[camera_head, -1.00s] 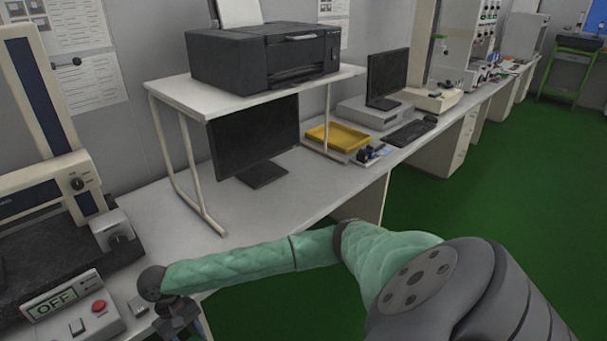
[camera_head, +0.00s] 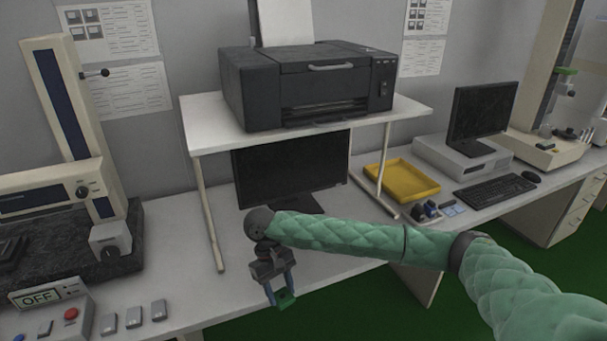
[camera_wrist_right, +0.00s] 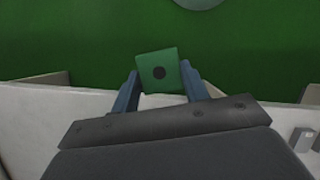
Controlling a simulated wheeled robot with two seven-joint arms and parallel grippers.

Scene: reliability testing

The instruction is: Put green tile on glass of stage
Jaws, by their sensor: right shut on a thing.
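My right gripper (camera_head: 277,289) is shut on the small green tile (camera_head: 286,300) and holds it near the front edge of the bench. The tile is apart from any instrument. I cannot make out a glass stage for certain. At the left is an instrument with a black base (camera_head: 75,262) and a tall cream column (camera_head: 62,100). My left gripper is not in view.
A white shelf (camera_head: 205,130) carries a black printer (camera_head: 310,85), with a monitor (camera_head: 290,170) below. A yellow tray (camera_head: 402,181), a keyboard (camera_head: 495,191) and another monitor (camera_head: 482,112) stand to the right. A control box reading OFF (camera_head: 45,310) is front left.

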